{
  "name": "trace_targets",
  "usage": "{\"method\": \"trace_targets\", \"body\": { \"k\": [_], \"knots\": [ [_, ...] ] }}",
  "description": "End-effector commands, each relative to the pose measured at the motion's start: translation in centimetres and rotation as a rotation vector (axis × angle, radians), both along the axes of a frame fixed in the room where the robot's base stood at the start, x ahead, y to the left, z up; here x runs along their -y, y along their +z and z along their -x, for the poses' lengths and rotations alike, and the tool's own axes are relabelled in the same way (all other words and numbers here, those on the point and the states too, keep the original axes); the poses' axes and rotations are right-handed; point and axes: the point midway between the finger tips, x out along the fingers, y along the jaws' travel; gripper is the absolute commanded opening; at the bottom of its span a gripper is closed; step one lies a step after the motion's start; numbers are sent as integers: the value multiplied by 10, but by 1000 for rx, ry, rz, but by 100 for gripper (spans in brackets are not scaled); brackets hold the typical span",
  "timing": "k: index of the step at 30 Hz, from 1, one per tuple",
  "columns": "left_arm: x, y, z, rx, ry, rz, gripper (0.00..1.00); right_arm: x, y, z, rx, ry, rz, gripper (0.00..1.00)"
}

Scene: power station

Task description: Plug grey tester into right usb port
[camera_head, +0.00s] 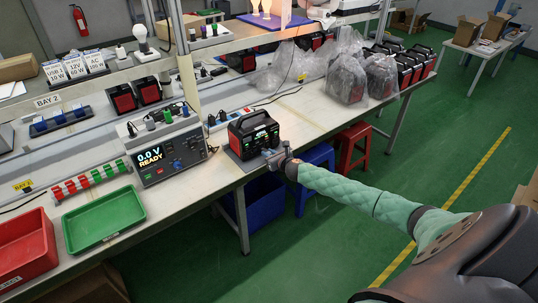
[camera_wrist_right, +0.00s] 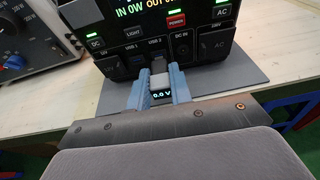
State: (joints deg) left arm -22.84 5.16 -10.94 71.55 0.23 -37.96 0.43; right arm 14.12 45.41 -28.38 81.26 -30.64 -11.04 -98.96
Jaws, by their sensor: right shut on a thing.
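The black power station with red sides (camera_head: 254,136) stands on a grey mat near the bench's front edge. Its front panel (camera_wrist_right: 200,40) fills the top of the right wrist view, with labels USB 1 and USB 2. My right gripper (camera_head: 274,156) is at that panel. The tester's far end points at the USB 2 port, the right one. I cannot tell whether it is inside. My left gripper is out of view.
A bench meter reading 0.0 V READY (camera_head: 168,156) stands left of the power station. A green tray (camera_head: 104,219) and a red bin (camera_head: 24,250) are further left. Bagged units (camera_head: 346,72) stand behind. Red and blue stools (camera_head: 354,145) are below the bench edge.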

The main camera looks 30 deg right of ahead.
Motion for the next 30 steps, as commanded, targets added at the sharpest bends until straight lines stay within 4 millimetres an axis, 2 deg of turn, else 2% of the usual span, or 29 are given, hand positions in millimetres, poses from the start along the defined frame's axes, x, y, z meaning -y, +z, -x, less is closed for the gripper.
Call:
{"method": "trace_targets", "body": {
  "k": [30],
  "knots": [
    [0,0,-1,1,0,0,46,0,0,-12,0,0,0,0]
  ]
}}
